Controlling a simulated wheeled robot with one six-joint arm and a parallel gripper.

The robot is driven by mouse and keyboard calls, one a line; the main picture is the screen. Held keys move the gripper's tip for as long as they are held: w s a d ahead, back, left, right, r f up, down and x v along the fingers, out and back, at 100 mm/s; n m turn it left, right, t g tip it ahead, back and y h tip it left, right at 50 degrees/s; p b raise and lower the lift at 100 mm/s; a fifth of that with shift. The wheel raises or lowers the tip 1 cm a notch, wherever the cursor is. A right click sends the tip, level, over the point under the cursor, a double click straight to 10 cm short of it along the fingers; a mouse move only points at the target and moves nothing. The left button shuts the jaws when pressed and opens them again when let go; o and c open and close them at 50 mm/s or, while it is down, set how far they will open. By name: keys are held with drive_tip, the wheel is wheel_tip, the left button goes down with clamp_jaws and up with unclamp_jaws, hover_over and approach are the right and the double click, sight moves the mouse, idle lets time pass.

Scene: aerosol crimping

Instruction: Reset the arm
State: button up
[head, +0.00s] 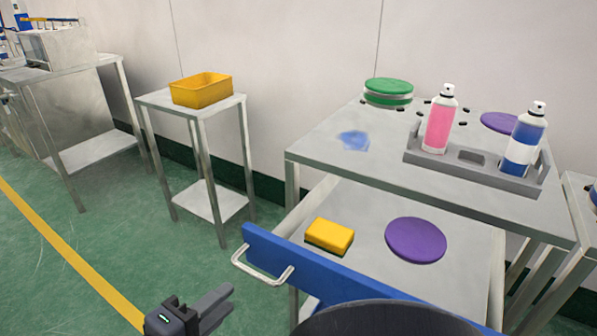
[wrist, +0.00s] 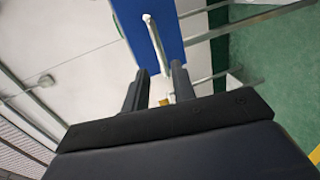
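My gripper (head: 226,300) is low at the bottom of the head view, left of an open drawer and in front of its silver handle (head: 262,276). In the wrist view my gripper (wrist: 160,70) has its two dark fingers apart, with nothing held between them. The handle (wrist: 155,42) and the blue drawer front (wrist: 128,22) appear beyond the fingertips. The handle looks free of the fingers, though the exact distance is hard to tell.
The drawer (head: 375,215) holds a yellow sponge (head: 329,236) and a purple disc (head: 415,240). Above it, the steel table (head: 330,165) carries a grey rack (head: 480,176) with pink (head: 439,125) and blue-white (head: 522,145) spray cans. Green floor (head: 110,245) lies open to the left.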

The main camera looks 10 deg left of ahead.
sight(254, 273)
drive_tip(key=b+x, duration=0.2)
drive_tip(key=x, duration=0.6)
drive_tip(key=shift+w+d+f, duration=0.1)
drive_tip(key=shift+w+d, duration=0.1)
drive_tip(key=shift+w, duration=0.15)
drive_tip(key=shift+w+d, duration=0.2)
drive_tip(key=shift+w, duration=0.3)
